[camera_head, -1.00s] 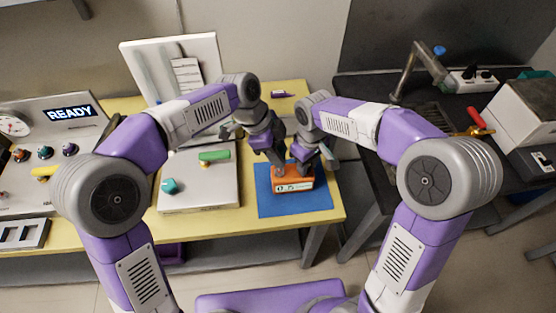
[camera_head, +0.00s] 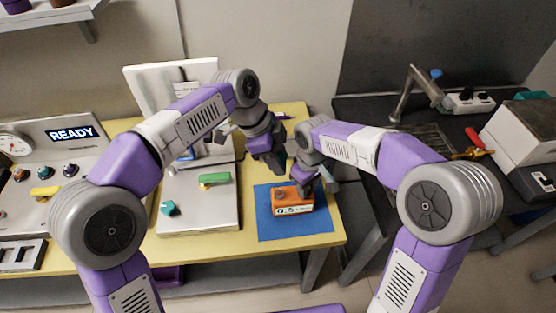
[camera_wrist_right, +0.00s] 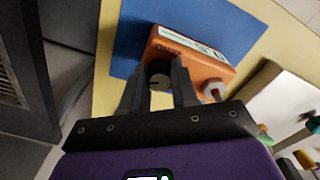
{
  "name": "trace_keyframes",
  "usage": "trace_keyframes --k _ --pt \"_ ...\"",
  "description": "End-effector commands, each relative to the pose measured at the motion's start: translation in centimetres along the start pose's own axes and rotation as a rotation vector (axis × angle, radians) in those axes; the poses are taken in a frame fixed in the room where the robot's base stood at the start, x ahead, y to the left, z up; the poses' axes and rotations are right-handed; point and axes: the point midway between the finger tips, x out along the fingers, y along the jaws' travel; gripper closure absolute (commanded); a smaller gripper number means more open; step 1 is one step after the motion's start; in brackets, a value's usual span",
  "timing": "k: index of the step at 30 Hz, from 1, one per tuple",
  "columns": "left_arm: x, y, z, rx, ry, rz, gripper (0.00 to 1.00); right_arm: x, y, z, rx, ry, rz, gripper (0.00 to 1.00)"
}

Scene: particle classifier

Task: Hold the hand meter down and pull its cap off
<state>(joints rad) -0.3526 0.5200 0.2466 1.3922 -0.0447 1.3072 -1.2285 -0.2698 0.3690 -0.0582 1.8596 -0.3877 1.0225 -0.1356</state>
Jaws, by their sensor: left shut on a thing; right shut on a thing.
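The orange hand meter (camera_head: 292,202) lies on a blue mat (camera_head: 262,228), its pale label facing front. It also shows in the right wrist view (camera_wrist_right: 195,66). My right gripper (camera_head: 322,188) is at its right end. In the right wrist view its fingers (camera_wrist_right: 159,88) are shut on a dark round knob (camera_wrist_right: 159,74) on the meter. A short pale stub with a reddish tip (camera_wrist_right: 212,89) stands at the meter's other end. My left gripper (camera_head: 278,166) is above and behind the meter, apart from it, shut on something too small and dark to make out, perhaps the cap.
A grey plate (camera_head: 200,222) with a green handle (camera_head: 215,178) and a teal piece (camera_head: 169,208) is left of the mat. The READY panel (camera_head: 72,133) stands far left. A dark bench (camera_head: 365,200) with a sink is at the right. The yellow table's front edge is clear.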

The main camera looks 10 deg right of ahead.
Motion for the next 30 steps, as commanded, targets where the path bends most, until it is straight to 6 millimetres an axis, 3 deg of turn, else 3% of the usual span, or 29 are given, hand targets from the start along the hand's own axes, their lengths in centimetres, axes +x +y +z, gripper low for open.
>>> trace_keyframes --k 18,30 --pt "-2.8 0.0 -1.1 0.0 0.0 -0.001 0.92 0.0 0.0 0.0 0.0 -0.001 0.001 1.0" --pt "-3.1 0.0 -1.3 0.0 0.0 0.0 0.92 0.0 0.0 0.0 0.0 -0.001 0.001 1.0"
